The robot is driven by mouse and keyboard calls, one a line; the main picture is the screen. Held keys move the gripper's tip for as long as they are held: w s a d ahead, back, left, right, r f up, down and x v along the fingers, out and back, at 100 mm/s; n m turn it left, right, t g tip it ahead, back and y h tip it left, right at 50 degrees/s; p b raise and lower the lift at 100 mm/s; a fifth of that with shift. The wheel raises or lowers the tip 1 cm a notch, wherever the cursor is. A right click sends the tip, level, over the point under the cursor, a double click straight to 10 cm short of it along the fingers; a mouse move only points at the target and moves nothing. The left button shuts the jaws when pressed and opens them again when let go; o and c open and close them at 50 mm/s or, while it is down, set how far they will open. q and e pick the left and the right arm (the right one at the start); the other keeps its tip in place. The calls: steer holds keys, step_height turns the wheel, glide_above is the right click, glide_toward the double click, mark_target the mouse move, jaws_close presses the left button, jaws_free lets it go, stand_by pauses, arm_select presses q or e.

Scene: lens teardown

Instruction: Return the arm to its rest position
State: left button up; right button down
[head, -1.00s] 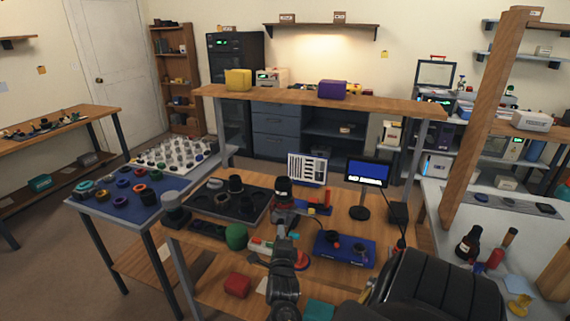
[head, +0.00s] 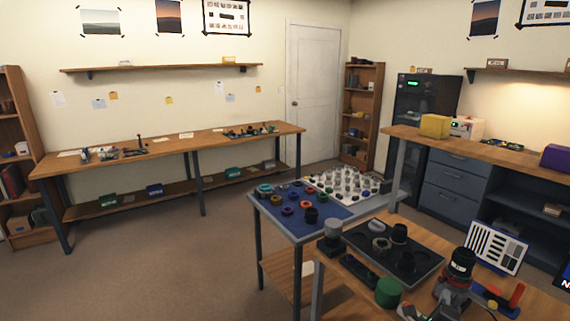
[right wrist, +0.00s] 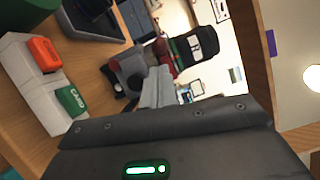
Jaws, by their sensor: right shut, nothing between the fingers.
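My right gripper shows in the right wrist view (right wrist: 157,86), with its narrow grey fingers shut together and nothing between them. In that view it points toward a grey and red holder with a black lens (right wrist: 195,45). In the head view the black lens stands upright in its holder (head: 461,263) at the bottom right. My right arm is mostly cut off there by the bottom edge. My left gripper is in neither view.
A dark parts tray (head: 425,270) and a green cylinder (head: 388,292) sit on the wooden workbench. A blue mat (head: 330,220) with several rings lies on the side table. A long wooden bench (head: 170,145) runs along the far wall. Open floor (head: 170,265) lies at left.

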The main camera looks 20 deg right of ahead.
steer(key=shift+x, duration=1.05)
steer(key=s+a+f+n+y, duration=0.1)
steer(key=a+f+n+y, duration=0.2)
steer(key=a+n, duration=0.3)
steer(key=s+a+f+n+g+y, duration=0.1)
steer(key=s+a+f+n+y, duration=0.2)
steer(key=a+n, duration=0.35)
steer(key=a+f+n+y, duration=0.2)
steer(key=a+n+y, duration=0.2)
steer(key=a+n, duration=0.25)
steer(key=s+a+f+n+g+y, duration=0.2)
steer(key=s+a+f+n+g, duration=0.15)
steer(key=s+a+n, duration=0.45)
steer(key=s+a+f+n+g+y, duration=0.2)
steer(key=s+a+n+g, duration=0.35)
steer(key=s, duration=0.55)
step_height(320, 180, down, 24)
steer(key=a, duration=0.1)
steer(key=s+d+f, duration=0.3)
steer(key=s+f, duration=1.3)
steer(key=s, duration=0.1)
steer(key=shift+s+f+g, duration=0.2)
steer(key=shift+f+g, duration=0.1)
steer(key=shift+f, duration=0.1)
